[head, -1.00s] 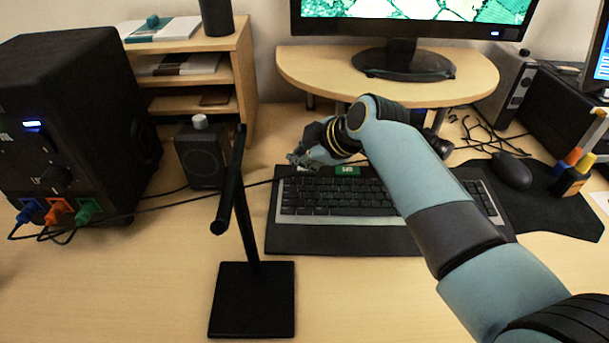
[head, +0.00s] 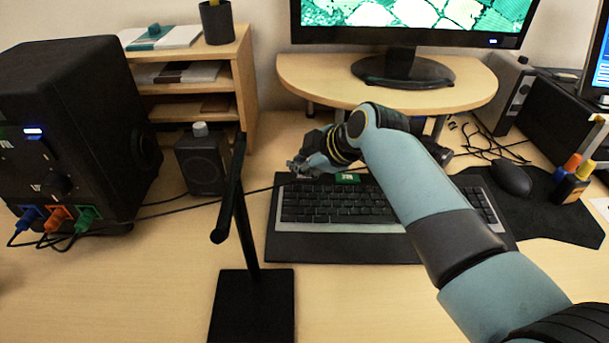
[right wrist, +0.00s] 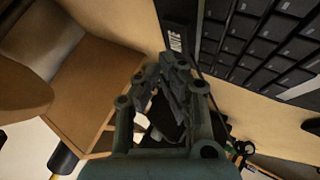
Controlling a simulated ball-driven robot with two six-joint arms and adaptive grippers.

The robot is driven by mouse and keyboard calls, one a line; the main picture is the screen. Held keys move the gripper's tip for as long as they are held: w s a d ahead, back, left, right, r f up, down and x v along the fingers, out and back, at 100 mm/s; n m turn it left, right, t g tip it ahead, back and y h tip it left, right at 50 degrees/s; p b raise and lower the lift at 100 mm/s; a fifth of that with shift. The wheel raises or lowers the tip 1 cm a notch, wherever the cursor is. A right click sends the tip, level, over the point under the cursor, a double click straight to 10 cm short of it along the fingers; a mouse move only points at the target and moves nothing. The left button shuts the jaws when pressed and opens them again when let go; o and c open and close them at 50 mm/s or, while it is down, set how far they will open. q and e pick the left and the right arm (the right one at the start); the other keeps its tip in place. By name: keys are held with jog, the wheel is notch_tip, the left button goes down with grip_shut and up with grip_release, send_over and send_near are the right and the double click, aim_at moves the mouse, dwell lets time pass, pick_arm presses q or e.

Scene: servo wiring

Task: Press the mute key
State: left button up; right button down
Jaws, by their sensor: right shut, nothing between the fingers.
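A keyboard (head: 340,212) lies on the desk below the monitor, with a green-labelled key (head: 347,178) at its top edge. My right gripper (head: 300,168) is over the keyboard's back left corner, left of the green-labelled key. Its fingers are shut and empty. In the right wrist view its fingertips (right wrist: 165,65) are close to the MUTE key; I cannot tell whether they touch it. My left gripper is not in view.
A black stand (head: 240,225) rises in front of the keyboard's left end, with a thin cable passing by it. A small speaker (head: 203,162) is left of the keyboard. A mouse (head: 511,179) lies on a mat at right. The desk's front left is clear.

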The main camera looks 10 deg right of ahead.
aim_at(302, 178)
jog(key=shift+f, duration=0.1)
dwell(0.3)
jog(key=shift+f, duration=0.3)
jog(key=shift+f+b, duration=0.35)
jog(key=shift+f, duration=0.05)
dwell(0.5)
dwell(0.3)
jog(key=shift+r+p, duration=0.8)
notch_tip(302, 178, up, 5)
jog(key=p, duration=0.5)
jog(key=shift+r, duration=0.1)
